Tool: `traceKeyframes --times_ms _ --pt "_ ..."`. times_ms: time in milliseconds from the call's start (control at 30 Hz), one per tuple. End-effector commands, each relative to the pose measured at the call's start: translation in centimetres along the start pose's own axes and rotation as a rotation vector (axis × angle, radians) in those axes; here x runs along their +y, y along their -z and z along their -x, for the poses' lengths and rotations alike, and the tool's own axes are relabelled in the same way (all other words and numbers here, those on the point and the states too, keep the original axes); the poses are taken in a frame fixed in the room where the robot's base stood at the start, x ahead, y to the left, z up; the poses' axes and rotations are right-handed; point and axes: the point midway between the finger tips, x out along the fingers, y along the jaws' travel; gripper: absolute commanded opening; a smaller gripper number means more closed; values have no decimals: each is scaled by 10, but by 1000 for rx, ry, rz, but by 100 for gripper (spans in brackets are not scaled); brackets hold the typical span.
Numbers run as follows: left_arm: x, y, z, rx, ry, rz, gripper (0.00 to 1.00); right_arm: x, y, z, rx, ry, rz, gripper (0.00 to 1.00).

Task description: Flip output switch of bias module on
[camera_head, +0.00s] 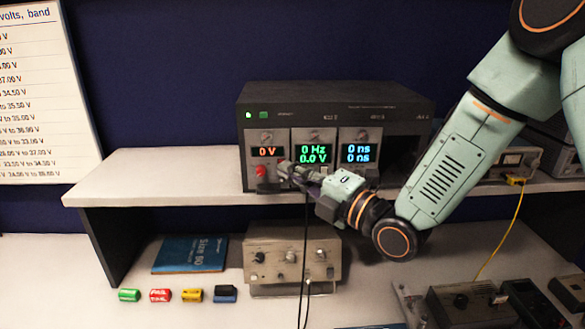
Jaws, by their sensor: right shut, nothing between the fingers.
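The dark instrument rack (395,105) stands on the shelf and holds three modules side by side. The left module (266,137) has an orange "0 V" display and a red control (261,171) below it; I take it to be the bias module. My right gripper (287,171) is shut and empty, its fingertips at the lower right of this module, just right of the red control. I cannot tell whether they touch the panel. The gripper hides the lower part of the middle module (314,137), which reads "0 Hz" and "0.0 V". The output switch cannot be made out. My left gripper is out of view.
The right module (360,135) shows "0 ns" twice. A beige box with knobs (290,258) sits under the shelf (150,175), with black cables hanging before it. A blue book (190,254) and several coloured cylinders (192,295) lie at left. A yellow cable (502,232) hangs at right.

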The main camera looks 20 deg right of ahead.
Motion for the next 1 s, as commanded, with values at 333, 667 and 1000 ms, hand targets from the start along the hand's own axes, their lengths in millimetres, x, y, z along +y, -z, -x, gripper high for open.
traceKeyframes --times_ms 333,667,1000 --pt "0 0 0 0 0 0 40 -1 -1 -1 1 1 1 0" --pt "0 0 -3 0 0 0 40 1 -5 -5 -1 1 1 0" --pt "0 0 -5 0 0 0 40 1 -4 -7 2 1 1 0"
